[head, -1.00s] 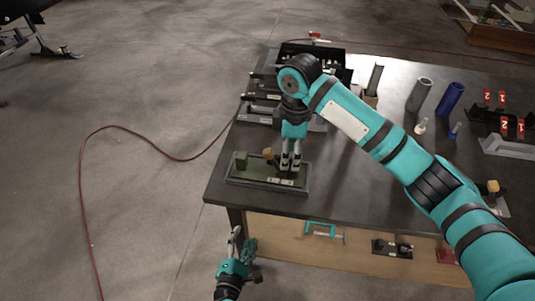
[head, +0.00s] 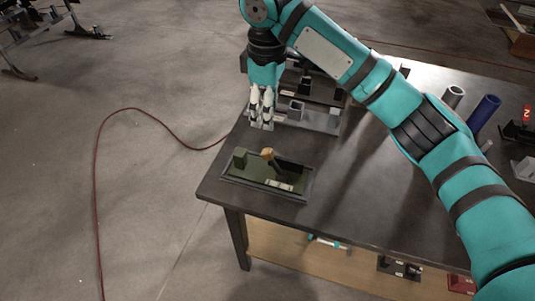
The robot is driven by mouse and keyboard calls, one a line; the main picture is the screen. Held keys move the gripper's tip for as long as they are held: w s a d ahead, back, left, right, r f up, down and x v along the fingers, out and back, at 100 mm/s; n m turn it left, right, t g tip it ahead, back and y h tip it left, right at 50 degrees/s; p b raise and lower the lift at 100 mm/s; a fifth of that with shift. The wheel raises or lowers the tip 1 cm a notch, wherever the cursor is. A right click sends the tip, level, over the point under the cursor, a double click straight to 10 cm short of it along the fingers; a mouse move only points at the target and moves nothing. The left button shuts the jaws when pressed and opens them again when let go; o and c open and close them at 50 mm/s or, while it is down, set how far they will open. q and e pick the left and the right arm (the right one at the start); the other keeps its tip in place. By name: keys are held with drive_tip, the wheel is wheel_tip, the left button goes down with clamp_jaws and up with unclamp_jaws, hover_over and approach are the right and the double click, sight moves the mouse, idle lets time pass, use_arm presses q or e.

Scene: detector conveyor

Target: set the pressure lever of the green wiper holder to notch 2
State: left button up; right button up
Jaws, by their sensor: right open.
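The green wiper holder (head: 240,181) lies in a shallow grey tray near the front left corner of the table. A green block stands at its left end. Its dark pressure lever, with a tan knob (head: 267,154), leans to the left; the notch numbers are too small to read. Pale labels (head: 279,185) lie at its front right. My right gripper (head: 261,127) points down behind the holder, apart from the lever. Its jaws are open and hold nothing. My left gripper is out of view.
Grey and black fixtures (head: 320,120) stand just behind and right of my right gripper. A grey tube (head: 453,97) and a blue tube (head: 484,113) stand at the right. The table (head: 350,200) right of the holder is clear. A shelf (head: 300,255) below holds small parts.

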sight(268, 150)
wheel_tip(268, 150, down, 15)
drive_tip(key=shift+f+p, duration=0.2)
drive_tip(key=shift+p, duration=0.4)
drive_tip(key=shift+w, duration=0.1)
clamp_jaws()
